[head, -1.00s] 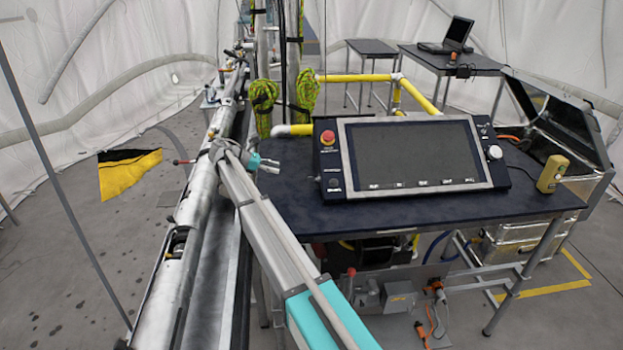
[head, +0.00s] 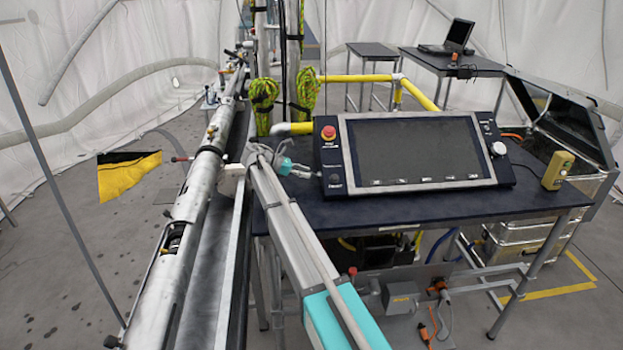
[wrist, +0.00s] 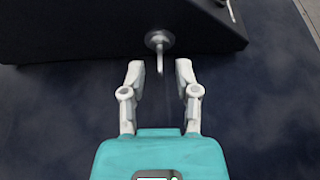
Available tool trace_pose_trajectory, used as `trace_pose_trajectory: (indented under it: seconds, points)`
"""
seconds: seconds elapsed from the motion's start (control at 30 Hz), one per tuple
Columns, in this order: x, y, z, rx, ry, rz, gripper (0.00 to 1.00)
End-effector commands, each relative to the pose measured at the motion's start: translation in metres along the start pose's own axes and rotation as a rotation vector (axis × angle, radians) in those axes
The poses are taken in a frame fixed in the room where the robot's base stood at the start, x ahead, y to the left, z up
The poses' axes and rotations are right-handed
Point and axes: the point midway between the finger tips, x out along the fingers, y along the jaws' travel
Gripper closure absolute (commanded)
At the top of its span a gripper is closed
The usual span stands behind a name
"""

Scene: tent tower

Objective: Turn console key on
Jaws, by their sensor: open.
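The console (head: 420,155) is a dark panel with a wide screen in a light frame, standing on the dark table. In the wrist view, the silver key (wrist: 160,60) sticks out from a round silver lock on the console's dark side (wrist: 100,30). My gripper (wrist: 158,72) is open, with one finger on each side of the key's line and gaps on both sides. The key's end lies about level with the fingertips. In the head view, my gripper (head: 312,174) is at the console's left edge, and the key is too small to tell.
A red emergency button (head: 328,133) sits at the console's upper left. A yellow handheld box (head: 557,171) stands at the table's right end. A long silver tube (head: 195,190) runs along the left. The dark tabletop (head: 400,208) in front of the console is clear.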

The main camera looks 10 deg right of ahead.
Motion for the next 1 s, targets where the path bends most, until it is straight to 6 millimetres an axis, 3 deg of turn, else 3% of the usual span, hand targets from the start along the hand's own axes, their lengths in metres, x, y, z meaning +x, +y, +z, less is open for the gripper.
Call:
trace_pose_trajectory:
  seconds: [0.2,0.63,0.83,1.0]
  points:
    - [0.021,0.0,-0.001,0.001,0.0,0.0,0.59]
    - [0.025,0.0,0.001,0.0,0.0,-0.001,0.59]
    - [0.026,0.0,0.001,0.001,0.0,-0.001,0.97]
    - [0.027,0.0,0.001,0.001,0.0,-0.002,1.0]
